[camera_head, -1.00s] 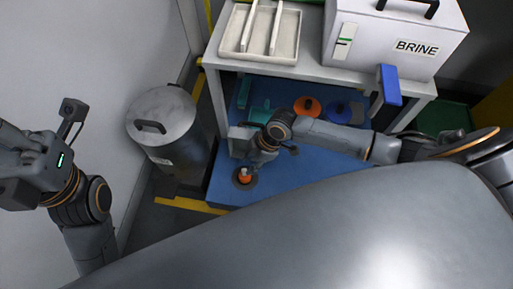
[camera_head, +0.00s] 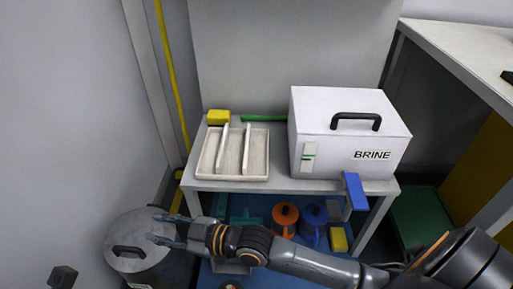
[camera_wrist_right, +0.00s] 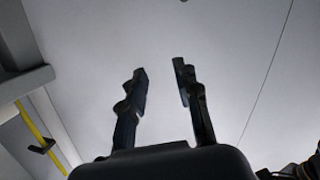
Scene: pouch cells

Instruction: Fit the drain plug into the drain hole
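Whether the drain plug sits fully in the hole cannot be told. My left gripper is out of view; only a small dark part of that arm shows at bottom left.
A grey lidded bin (camera_head: 138,255) stands at lower left. A white table holds a divided tray (camera_head: 262,153), a yellow sponge (camera_head: 218,117) and a BRINE box (camera_head: 345,140). Below it are an orange jug (camera_head: 285,217) and a blue jug (camera_head: 313,220).

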